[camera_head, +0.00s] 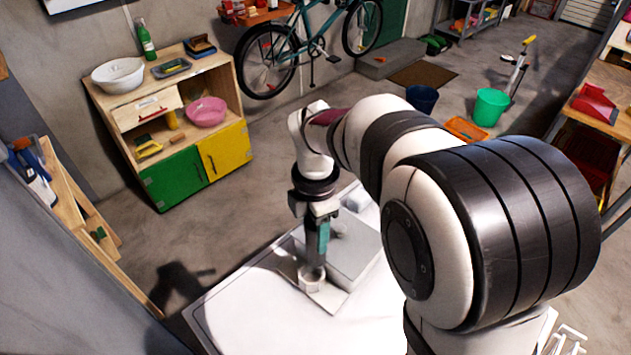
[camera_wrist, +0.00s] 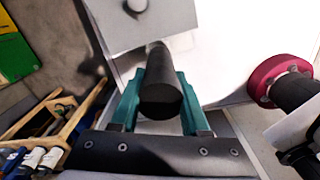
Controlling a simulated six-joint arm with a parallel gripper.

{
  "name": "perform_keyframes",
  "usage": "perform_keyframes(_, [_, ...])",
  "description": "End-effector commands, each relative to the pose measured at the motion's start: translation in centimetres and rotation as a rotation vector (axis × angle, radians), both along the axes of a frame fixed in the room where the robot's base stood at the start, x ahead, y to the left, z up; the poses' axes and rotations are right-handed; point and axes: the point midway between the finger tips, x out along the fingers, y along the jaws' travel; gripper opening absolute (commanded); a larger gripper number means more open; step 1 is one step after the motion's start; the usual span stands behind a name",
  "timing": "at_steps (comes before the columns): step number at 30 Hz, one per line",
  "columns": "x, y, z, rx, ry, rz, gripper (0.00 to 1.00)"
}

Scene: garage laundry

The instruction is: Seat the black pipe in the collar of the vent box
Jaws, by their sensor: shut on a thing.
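My gripper (camera_head: 318,262) points down over the white table, its teal fingers shut on the black pipe. In the wrist view, the black pipe (camera_wrist: 161,82) lies between the two teal fingers of my gripper (camera_wrist: 160,100), with its near end towards the camera. The pale grey vent box (camera_head: 352,252) stands on the table just beside and behind the fingers. Its pale collar (camera_head: 312,285) is directly under the fingers, and the pipe's dark lower part meets it there. How deep the pipe sits in the collar cannot be told. The wrist view hides the collar behind the pipe.
The white table (camera_head: 250,312) is clear to the left and front. A wooden cabinet (camera_head: 165,125) stands at the back left, and a wooden rack (camera_head: 75,200) stands at the left edge. A green bucket (camera_head: 490,107) is far off on the floor. My arm covers the table's right side.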

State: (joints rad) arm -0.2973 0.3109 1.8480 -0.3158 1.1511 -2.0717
Motion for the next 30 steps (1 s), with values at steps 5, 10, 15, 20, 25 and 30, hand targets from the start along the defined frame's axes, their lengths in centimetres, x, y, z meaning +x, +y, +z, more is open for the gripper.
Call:
perform_keyframes(5, [0.0, 1.0, -3.7, -0.002, 0.007, 0.003, 0.0])
perform_keyframes(10, [0.0, 0.9, -7.0, 0.0, 0.004, 0.002, 0.0])
perform_keyframes(15, [0.1, 0.9, -9.9, 0.002, 0.003, 0.001, 0.0])
perform_keyframes(20, [0.1, 0.9, -10.0, 0.003, -0.001, 0.002, 0.0])
perform_keyframes(25, [0.1, 0.9, -10.3, 0.002, 0.001, 0.002, 0.0])
perform_keyframes(30, [0.1, 0.9, -10.3, 0.002, 0.0, 0.002, 0.71])
